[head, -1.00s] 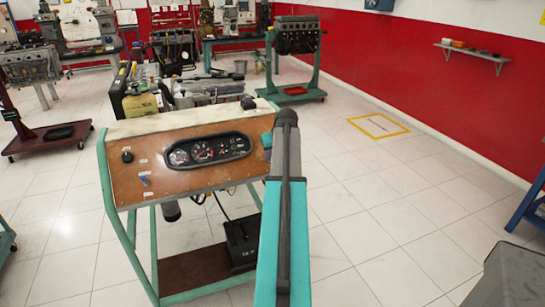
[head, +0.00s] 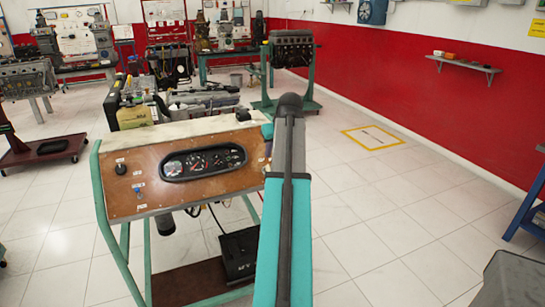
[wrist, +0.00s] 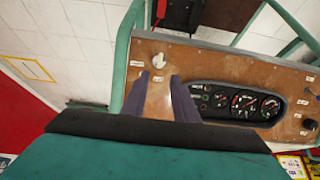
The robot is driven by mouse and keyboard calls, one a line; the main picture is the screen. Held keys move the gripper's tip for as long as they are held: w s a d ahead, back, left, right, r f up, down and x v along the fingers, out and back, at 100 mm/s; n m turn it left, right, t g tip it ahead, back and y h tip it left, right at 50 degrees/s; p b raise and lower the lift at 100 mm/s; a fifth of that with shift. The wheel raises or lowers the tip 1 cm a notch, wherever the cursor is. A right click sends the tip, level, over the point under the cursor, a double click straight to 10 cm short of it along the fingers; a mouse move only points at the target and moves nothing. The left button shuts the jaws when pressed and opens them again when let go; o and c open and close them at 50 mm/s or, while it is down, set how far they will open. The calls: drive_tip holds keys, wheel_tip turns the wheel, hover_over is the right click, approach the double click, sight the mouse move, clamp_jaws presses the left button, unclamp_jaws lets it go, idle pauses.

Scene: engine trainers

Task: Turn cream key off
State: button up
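The cream key (wrist: 158,60) is a small pale knob on the brown instrument panel (wrist: 232,68), near the panel's upper left in the wrist view. My gripper (wrist: 160,82) is open, its two purple fingers pointing at the panel, with the key just beyond the fingertips and nothing held. I cannot tell whether they touch the panel. In the head view the panel (head: 140,205) stands on a green frame; my arm covers its right end, so the key and my gripper are hidden there.
A dark gauge cluster (head: 203,162) sits mid-panel, with a black knob (head: 120,169) and a blue switch (head: 138,187) to its left. A black box (head: 240,254) sits low in the frame.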

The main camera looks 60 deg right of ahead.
drive_tip(key=shift+s+a+r, duration=0.2)
drive_tip(key=shift+s+r, duration=0.05)
drive_tip(key=shift+r, duration=0.3)
drive_tip(key=shift+w+f, duration=0.1)
drive_tip(key=shift+f, duration=0.05)
